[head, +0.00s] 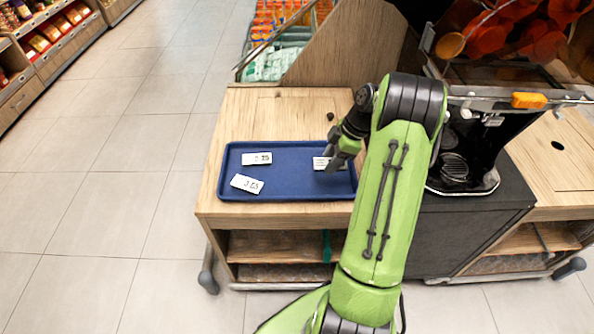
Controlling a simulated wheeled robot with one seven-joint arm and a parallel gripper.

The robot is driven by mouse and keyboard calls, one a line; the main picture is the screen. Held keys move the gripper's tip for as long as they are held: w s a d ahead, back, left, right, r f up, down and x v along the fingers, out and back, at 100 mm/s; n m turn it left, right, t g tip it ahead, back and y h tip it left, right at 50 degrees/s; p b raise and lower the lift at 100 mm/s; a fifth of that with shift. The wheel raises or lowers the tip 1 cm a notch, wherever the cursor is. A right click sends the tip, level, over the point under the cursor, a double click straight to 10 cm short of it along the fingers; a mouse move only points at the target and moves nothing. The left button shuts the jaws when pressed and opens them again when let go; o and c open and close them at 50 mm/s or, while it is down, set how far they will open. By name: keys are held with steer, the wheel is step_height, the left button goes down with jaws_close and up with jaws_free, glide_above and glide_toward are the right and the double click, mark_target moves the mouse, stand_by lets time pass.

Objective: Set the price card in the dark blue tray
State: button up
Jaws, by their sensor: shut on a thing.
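The dark blue tray (292,182) lies on the wooden counter top, left of my arm. Two white price cards with dark print, one near the back (257,158) and one near the front (247,184), lie in its left half. A third white price card (319,163) is at the right part of the tray, at my fingertips. My gripper (331,164) is shut on this third card and points down over the tray. The gripper hides part of the card. I cannot tell whether the card touches the tray floor.
The juicer with its drip grate (454,167) stands right of my arm on a dark cabinet. A slanted wooden panel (345,50) rises behind the counter (240,115). Open floor lies to the left.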

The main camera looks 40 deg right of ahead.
mark_target(324, 186)
step_height(324, 186, down, 8)
steer(key=shift+f+b, duration=0.25)
steer(key=shift+b, duration=1)
steer(key=shift+r, duration=0.1)
steer(key=o, duration=0.6)
steer(key=shift+f, duration=0.25)
steer(key=o, duration=0.4)
steer(key=shift+s, duration=0.1)
steer(key=shift+o, duration=0.2)
steer(key=shift+r, duration=0.15)
